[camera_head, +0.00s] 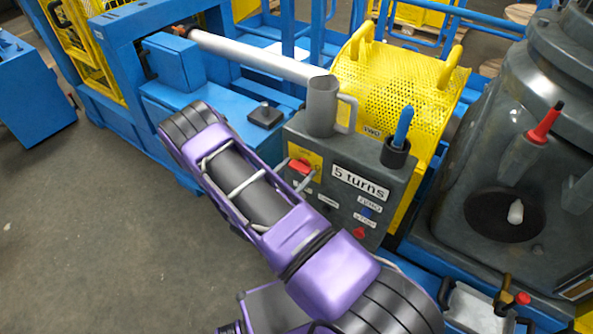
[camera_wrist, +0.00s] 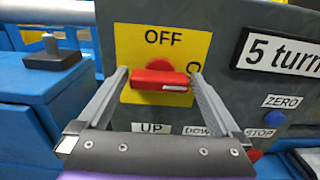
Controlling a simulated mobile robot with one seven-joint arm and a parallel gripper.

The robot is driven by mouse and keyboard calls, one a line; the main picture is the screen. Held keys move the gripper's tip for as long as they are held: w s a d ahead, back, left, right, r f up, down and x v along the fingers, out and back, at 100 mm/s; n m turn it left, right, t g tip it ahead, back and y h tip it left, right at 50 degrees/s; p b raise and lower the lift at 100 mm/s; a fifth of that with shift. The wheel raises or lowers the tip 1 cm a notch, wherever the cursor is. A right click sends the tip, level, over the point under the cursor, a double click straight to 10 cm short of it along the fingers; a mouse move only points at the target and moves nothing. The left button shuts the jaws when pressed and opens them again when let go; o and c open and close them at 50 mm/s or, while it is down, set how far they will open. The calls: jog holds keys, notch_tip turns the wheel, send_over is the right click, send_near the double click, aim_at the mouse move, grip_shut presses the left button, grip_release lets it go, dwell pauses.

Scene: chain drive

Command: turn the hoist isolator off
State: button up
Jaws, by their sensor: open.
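The isolator is a red handle (camera_wrist: 160,78) on a yellow plate (camera_wrist: 187,40) on a grey control box. The handle lies horizontally, with OFF printed above it. A letter O shows at its right end, the rest of that word hidden by my right finger. My gripper (camera_wrist: 158,74) is open, one finger to each side of the handle's ends; whether they touch it I cannot tell. In the head view the handle (camera_head: 300,167) shows just beyond my purple arm, with part of a grey finger beside it.
The control box (camera_head: 372,222) also bears a "5 turns" sign (camera_head: 361,182), a blue ZERO button (camera_wrist: 275,101) and a red STOP button (camera_wrist: 254,154). A grey mug (camera_head: 321,105) and a black cup with a blue-handled tool (camera_head: 396,152) stand on top. Open floor lies left.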

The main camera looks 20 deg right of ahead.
jog(key=c, duration=1.1)
jog(key=shift+o, duration=0.2)
jog(key=shift+n, duration=0.3)
jog(key=n, duration=0.2)
jog(key=shift+f+n+b, duration=0.1)
jog(key=shift+n+b, duration=0.3)
jog(key=n, duration=0.5)
jog(key=shift+w+a, duration=0.1)
jog(key=n, duration=0.4)
jog(key=shift+f+n, duration=0.1)
jog(key=shift+n, duration=2.6)
jog(key=shift+f, duration=0.1)
